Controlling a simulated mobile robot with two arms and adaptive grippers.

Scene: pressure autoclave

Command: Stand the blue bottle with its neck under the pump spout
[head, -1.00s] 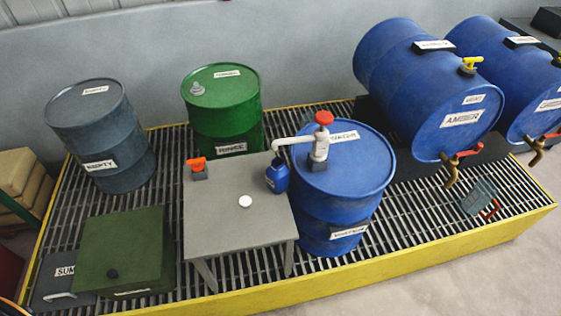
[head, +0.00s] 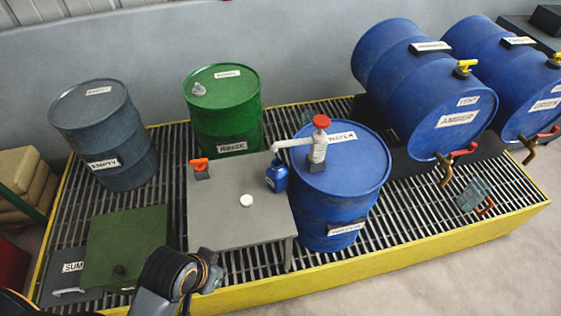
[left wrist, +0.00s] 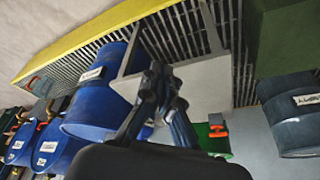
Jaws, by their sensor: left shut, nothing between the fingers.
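The small blue bottle (head: 277,178) stands upright on the grey table (head: 225,222) in the head view, beside the blue WATER drum (head: 342,190). The white pump (head: 318,150) with a red top is on that drum. Its spout (head: 290,142) reaches left, and its tip appears right above the bottle's neck. Whether they touch is unclear. A white cap (head: 246,201) lies on the table. My left gripper (left wrist: 168,90) is shut and empty in the left wrist view; I cannot make out the bottle there. My right gripper is not in view.
An orange-topped item (head: 200,168) sits at the table's back left. A green RINSE drum (head: 225,110), a grey EMPTY drum (head: 103,135) and a green box (head: 125,245) stand around it. A yellow-edged grating (head: 410,215) lies below. Blue barrels with taps (head: 425,90) lie at right.

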